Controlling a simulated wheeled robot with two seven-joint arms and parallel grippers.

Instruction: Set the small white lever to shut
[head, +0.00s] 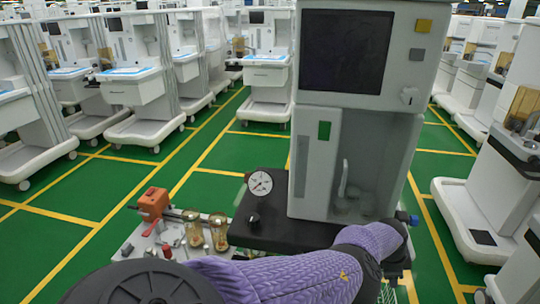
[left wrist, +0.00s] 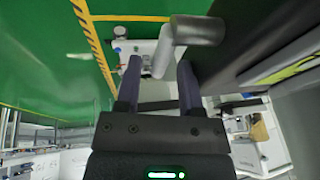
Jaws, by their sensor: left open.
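In the left wrist view a small pale lever (left wrist: 163,55) reaches down from a thick grey cylindrical knob (left wrist: 197,30) beside a dark panel. My left gripper is open, and its two fingers (left wrist: 158,78) stand either side of the lever's lower end. I cannot tell whether they touch it. In the head view my left gripper (head: 398,268) is at the front right corner of the cart's black top (head: 270,228), mostly hidden by my purple forearm. The lever cannot be made out there. My right gripper is not in view.
The cart's grey column (head: 308,160) carries a dark screen (head: 346,50). A round gauge (head: 260,183) and a black knob (head: 254,218) are at the left. An orange device (head: 153,204) and two glass jars (head: 218,232) stand further left.

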